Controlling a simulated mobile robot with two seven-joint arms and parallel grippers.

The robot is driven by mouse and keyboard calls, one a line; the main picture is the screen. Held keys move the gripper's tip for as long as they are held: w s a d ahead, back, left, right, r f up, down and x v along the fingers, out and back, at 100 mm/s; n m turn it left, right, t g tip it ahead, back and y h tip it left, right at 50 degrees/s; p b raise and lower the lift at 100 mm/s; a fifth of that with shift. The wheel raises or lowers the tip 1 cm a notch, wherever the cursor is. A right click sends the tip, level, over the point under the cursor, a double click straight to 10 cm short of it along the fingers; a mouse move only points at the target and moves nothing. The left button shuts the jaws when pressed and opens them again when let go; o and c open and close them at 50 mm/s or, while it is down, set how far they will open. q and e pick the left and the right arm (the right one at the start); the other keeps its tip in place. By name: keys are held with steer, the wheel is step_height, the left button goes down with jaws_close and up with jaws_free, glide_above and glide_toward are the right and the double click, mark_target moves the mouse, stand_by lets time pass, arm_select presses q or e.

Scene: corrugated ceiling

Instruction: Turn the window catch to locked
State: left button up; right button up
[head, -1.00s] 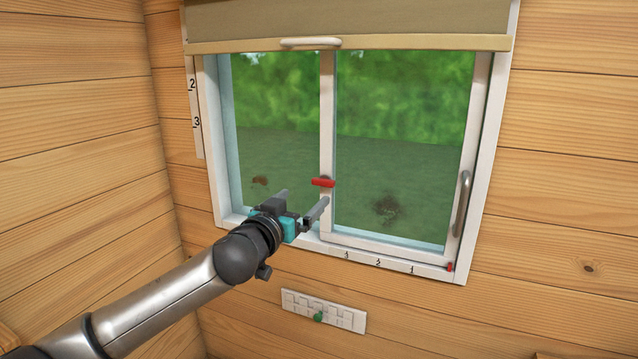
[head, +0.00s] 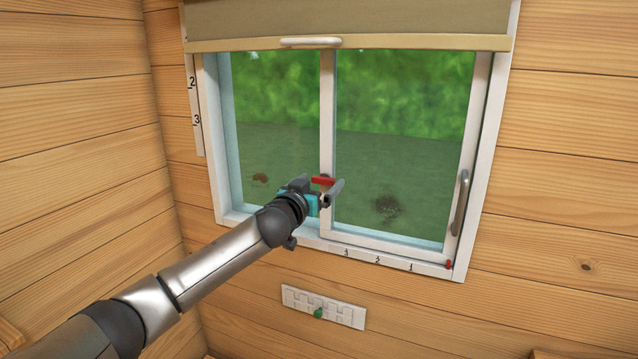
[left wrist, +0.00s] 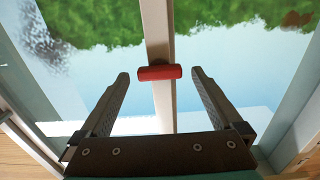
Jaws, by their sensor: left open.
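The red window catch (head: 323,181) sits on the white middle upright of the sliding window (head: 327,120). Its bar lies about level, across the upright. In the left wrist view the catch (left wrist: 160,73) shows between the fingertips and slightly beyond them, with a gap on both sides. My left gripper (head: 322,186) is open and empty, right at the catch in the head view. It also shows in the left wrist view (left wrist: 160,74), with one finger on each side of the catch. My right gripper is not in view.
A grey pull handle (head: 461,203) is on the right side of the window frame. A blind (head: 350,20) with a white handle hangs above. A white slotted plate with a green knob (head: 318,312) is on the wall below. A numbered strip runs along the sill.

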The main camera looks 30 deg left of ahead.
arm_select(q)
steer(key=c, duration=1.4)
steer(key=shift+m, duration=0.4)
steer(key=m+p, duration=0.2)
steer(key=m, duration=0.1)
steer(key=shift+d, duration=0.1)
steer(key=m+p, duration=0.1)
steer(key=m, duration=0.3)
steer(key=shift+p, duration=0.35)
steer(key=m+p, duration=0.1)
steer(key=m, duration=0.4)
steer(key=shift+d, duration=0.1)
steer(key=m+p, duration=0.1)
steer(key=m, duration=0.4)
steer(key=shift+f, duration=0.2)
